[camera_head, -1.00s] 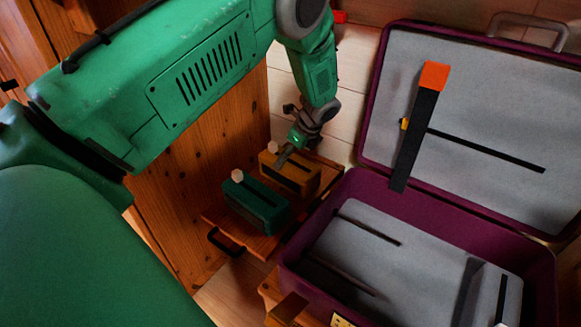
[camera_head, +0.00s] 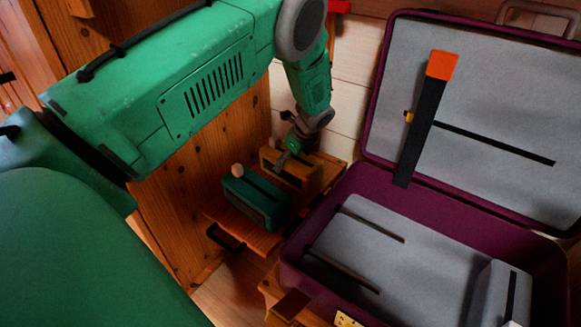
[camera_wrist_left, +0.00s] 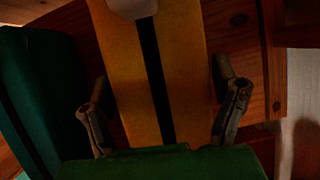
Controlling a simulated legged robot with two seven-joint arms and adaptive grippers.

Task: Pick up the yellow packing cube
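The yellow packing cube (camera_head: 305,176) sits on a small wooden surface (camera_head: 262,243), with a dark strip along its top. My left gripper (camera_head: 287,158) is at the cube's top, near its far left end, and hides part of it. In the left wrist view the cube (camera_wrist_left: 123,75) lies between the two spread fingers (camera_wrist_left: 161,85), with visible gaps on both sides. A pale knob shows at the top of that view. The gripper is open. My right gripper is not in view.
A green packing cube (camera_head: 257,208) stands close beside the yellow one, on its left; it also shows in the left wrist view (camera_wrist_left: 38,90). An open purple suitcase (camera_head: 335,198) with grey lining is at the right. A wooden panel (camera_head: 178,205) stands behind on the left.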

